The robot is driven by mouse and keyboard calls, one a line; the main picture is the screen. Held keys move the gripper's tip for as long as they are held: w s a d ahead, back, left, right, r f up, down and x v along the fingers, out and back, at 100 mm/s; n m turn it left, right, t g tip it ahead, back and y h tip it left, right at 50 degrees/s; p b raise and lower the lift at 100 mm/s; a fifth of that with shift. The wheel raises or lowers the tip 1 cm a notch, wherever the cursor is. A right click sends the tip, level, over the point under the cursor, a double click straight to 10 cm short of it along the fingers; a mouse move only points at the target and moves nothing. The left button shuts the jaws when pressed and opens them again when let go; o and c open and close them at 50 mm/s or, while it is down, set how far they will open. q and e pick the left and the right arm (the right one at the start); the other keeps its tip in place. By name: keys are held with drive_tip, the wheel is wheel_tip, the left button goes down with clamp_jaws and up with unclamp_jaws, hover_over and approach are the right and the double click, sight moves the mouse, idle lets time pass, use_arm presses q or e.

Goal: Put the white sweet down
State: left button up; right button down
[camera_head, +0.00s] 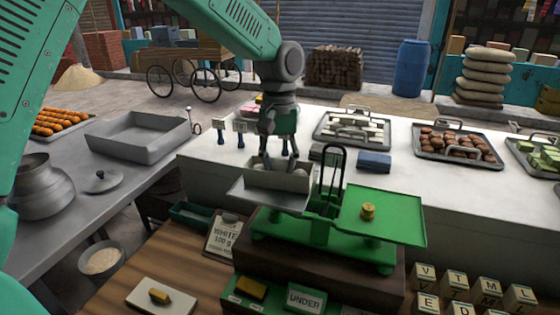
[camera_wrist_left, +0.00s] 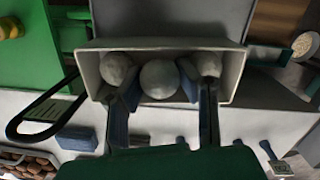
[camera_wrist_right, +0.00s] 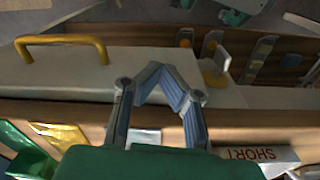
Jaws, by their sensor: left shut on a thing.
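My left gripper (camera_head: 277,163) reaches down into a pale open box (camera_head: 284,181) on the left pan of the green balance scale (camera_head: 320,228). In the left wrist view, the box (camera_wrist_left: 236,75) holds three round white sweets. The left fingers (camera_wrist_left: 159,85) are shut on the middle white sweet (camera_wrist_left: 159,79), with one white sweet (camera_wrist_left: 117,68) to its left and another (camera_wrist_left: 208,65) to its right, partly behind a finger. The right pan (camera_head: 390,222) carries a brass weight (camera_head: 367,211). My right gripper (camera_wrist_right: 158,70) is shut and empty in the right wrist view.
A "WHITE 100 g" card (camera_head: 225,236) stands left of the scale. Trays of white sweets (camera_head: 350,128), brown sweets (camera_head: 456,145) and green sweets (camera_head: 542,153) sit on the counter behind. Letter blocks (camera_head: 455,285) lie at the front right. The scale's black handle (camera_head: 333,165) rises beside the gripper.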

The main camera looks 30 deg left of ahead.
use_arm(q)
drive_tip(key=shift+f, duration=0.3)
drive_tip(key=o, duration=0.7)
drive_tip(key=shift+r, duration=0.1)
wheel_tip(320, 180, up, 13)
drive_tip(key=w, duration=0.1)
drive_tip(key=shift+a+b, duration=0.4)
drive_tip(key=shift+b, duration=0.05)
drive_tip(key=shift+w, duration=0.1)
idle(1.8)
